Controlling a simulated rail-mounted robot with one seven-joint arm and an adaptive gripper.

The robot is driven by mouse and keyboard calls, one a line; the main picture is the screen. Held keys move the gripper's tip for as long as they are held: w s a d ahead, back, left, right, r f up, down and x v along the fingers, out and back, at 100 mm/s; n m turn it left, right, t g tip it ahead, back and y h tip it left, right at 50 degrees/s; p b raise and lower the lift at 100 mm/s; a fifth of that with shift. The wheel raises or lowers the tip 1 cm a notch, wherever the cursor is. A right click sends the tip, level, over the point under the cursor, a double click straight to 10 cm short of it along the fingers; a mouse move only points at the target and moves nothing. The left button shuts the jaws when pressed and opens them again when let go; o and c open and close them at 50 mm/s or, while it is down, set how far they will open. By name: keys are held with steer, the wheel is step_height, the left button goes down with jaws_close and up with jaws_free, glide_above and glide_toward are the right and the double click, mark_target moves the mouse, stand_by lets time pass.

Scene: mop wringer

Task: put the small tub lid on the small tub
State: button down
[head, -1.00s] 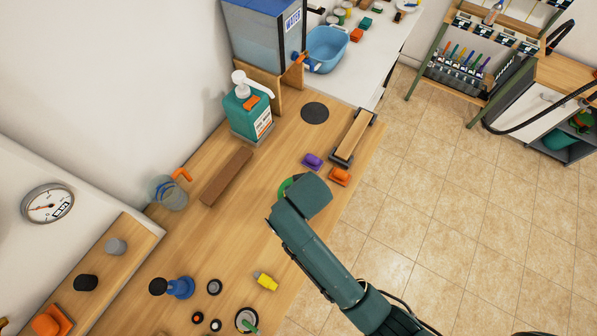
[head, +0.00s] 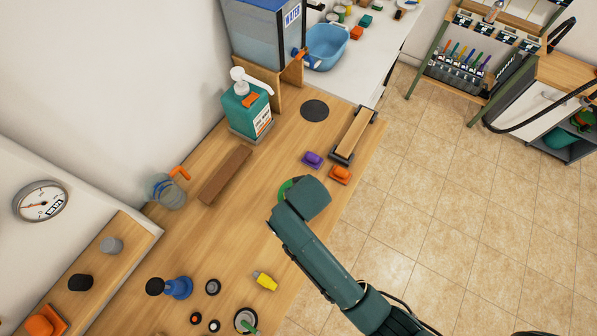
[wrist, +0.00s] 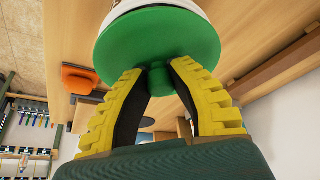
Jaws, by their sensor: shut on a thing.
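The small tub lid is a green disc (wrist: 158,45) with a green knob, large in the wrist view. My gripper (wrist: 159,75) has its yellow fingers closed on either side of that knob. A pale, rounded body (wrist: 112,12), probably the small tub, shows just beyond the lid at the top of the wrist view. The lid hides most of it, so I cannot tell whether the two touch. In the head view a green edge of the lid (head: 284,187) shows left of my dark green wrist, which covers the rest and the fingers.
An orange block (head: 340,174) and a purple one (head: 312,159) lie right of my wrist, near a long wooden-topped tray (head: 354,135).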

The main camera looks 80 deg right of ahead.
steer(key=shift+f+p, duration=0.5)
steer(key=shift+p, duration=0.15)
stand_by(1.6)
steer(key=c, duration=1)
jaws_free()
steer(key=shift+o, duration=0.2)
step_height(320, 180, up, 8)
steer(key=p, duration=0.8)
